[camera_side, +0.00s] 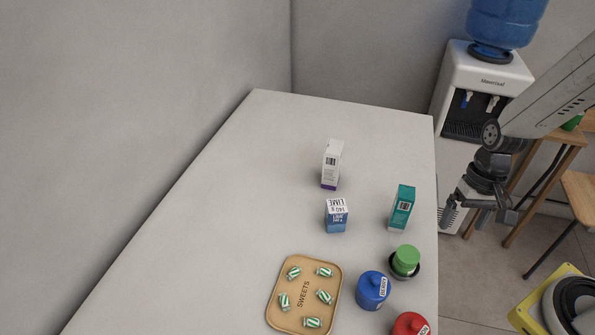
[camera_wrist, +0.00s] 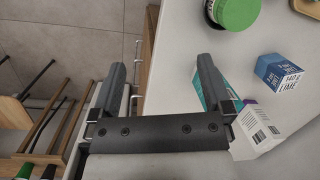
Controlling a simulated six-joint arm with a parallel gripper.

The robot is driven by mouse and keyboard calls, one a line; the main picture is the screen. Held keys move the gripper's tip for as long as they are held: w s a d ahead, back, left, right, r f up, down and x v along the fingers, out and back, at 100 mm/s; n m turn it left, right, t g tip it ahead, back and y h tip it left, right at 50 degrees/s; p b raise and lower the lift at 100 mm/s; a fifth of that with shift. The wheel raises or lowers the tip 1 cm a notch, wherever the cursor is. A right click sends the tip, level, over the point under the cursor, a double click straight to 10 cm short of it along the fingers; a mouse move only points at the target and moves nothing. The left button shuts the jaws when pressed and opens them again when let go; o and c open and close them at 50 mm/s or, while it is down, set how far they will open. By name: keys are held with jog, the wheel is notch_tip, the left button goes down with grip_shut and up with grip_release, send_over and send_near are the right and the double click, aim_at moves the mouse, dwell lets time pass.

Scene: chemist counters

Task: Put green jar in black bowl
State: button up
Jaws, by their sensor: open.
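The green jar (camera_side: 406,259) is near the right edge of the counter in the side view, with its green lid on top. The black bowl (camera_side: 417,272) shows as a dark rim around the jar's lower part; the jar appears to sit inside it, upright. The jar's green lid (camera_wrist: 238,11) also shows at the top of the wrist view, cut off by the frame. My gripper (camera_side: 466,214) is off the right side of the counter, apart from the jar and bowl. In the wrist view, my gripper's fingers (camera_wrist: 162,68) are spread with nothing between them.
A teal box (camera_side: 402,207), a blue lime box (camera_side: 337,215) and a white box (camera_side: 331,164) stand behind the jar. A blue jar (camera_side: 372,290), a red jar (camera_side: 410,325) and a tan sweets tray (camera_side: 273,312) are in front. The counter's left side is clear.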

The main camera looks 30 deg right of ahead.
jog(key=shift+w+a+r+n+t+h, duration=0.25)
jog(key=shift+w+r+n+t+h, duration=0.1)
jog(key=shift+w+r+n+t, duration=0.45)
jog(key=shift+w+a+r+n+t+h, duration=0.25)
jog(key=shift+w+r+n+t, duration=0.3)
jog(key=shift+n, duration=0.4)
jog(key=shift+w+a+r+n+t+h, duration=0.2)
jog(key=shift+w+r+n+t+h, duration=0.2)
jog(key=shift+w+r+n+t, duration=0.3)
jog(key=shift+s, duration=0.1)
